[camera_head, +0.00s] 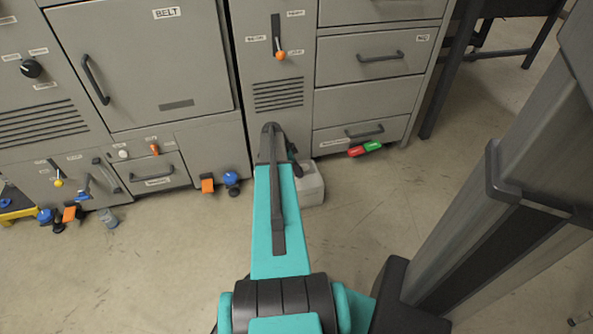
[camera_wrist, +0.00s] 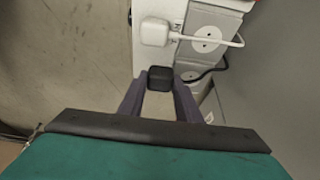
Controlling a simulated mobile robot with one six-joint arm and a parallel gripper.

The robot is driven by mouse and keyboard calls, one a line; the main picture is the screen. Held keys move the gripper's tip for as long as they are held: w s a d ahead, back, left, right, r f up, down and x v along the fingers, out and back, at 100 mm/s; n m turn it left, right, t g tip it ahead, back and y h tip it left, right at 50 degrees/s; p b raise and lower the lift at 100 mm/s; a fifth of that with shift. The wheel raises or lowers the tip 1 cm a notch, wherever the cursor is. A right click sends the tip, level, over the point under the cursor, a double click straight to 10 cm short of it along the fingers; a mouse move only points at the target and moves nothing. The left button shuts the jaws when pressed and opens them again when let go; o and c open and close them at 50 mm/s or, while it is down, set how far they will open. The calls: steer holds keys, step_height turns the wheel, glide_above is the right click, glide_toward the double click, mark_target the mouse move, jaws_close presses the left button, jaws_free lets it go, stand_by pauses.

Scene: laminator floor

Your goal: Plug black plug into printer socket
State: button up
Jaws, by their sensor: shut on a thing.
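In the wrist view, my gripper (camera_wrist: 160,86) is shut on a small black plug (camera_wrist: 160,74), held at the fingertips. A black cable (camera_wrist: 212,71) shows to the right of the plug. Just beyond it is a pale socket block with a round socket (camera_wrist: 208,39). A white plug (camera_wrist: 155,31) sits at this block, its white cable running right. A second socket face shows partly below the round one. I cannot read which socket is the printer's. In the head view my arm hides the plug and fingertips; a light grey block (camera_head: 311,186) stands beside the arm's end.
Grey machine cabinets (camera_head: 145,60) with drawers line the back. Red and green items (camera_head: 365,149) lie at the foot of the right cabinet. Orange and blue items (camera_head: 231,180) lie left of my arm. A dark table (camera_head: 452,60) stands at the right. The floor is mostly clear.

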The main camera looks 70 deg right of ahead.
steer(key=shift+w+d+f+p, duration=0.1)
steer(key=shift+w+d+p, duration=0.1)
steer(key=shift+d, duration=1.9)
steer(key=shift+w+d+f+p, duration=0.1)
steer(key=shift+w+d+p, duration=0.1)
steer(key=shift+d, duration=1.85)
steer(key=shift+f+b, duration=0.6)
steer(key=shift+f, duration=0.95)
stand_by(2.3)
